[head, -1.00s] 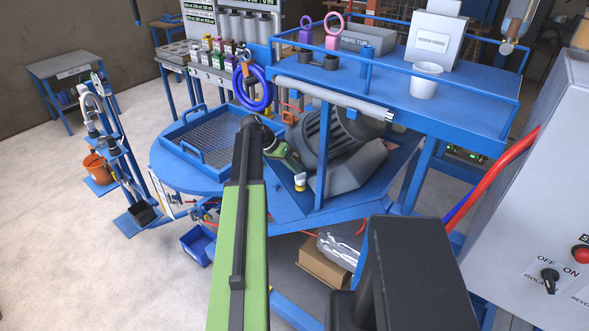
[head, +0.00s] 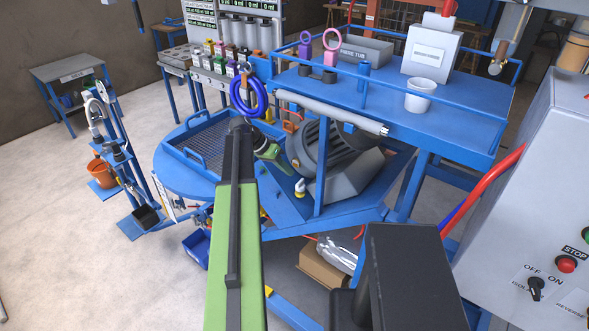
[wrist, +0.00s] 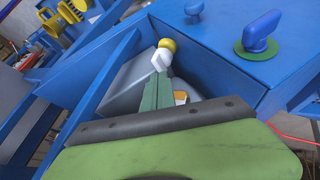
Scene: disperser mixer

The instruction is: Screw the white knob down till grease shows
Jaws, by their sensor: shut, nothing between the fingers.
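The white knob (head: 300,185) stands low beside the grey motor housing, on the blue machine frame. In the wrist view the white knob (wrist: 160,61) shows just beyond my fingertips, with a round yellow part (wrist: 168,45) against it. My gripper (head: 290,172) has green fingers and is shut and empty, up and to the left of the knob. In the wrist view my gripper (wrist: 163,74) has its fingers together, pointing at the knob. I cannot tell whether they touch it. I see no grease.
The grey ribbed motor (head: 315,147) stands behind the knob. A blue post (head: 321,170) rises just to its right. A round blue table with a mesh tray (head: 205,140) is at the left. A blue handle on a green disc (wrist: 259,38) shows in the wrist view.

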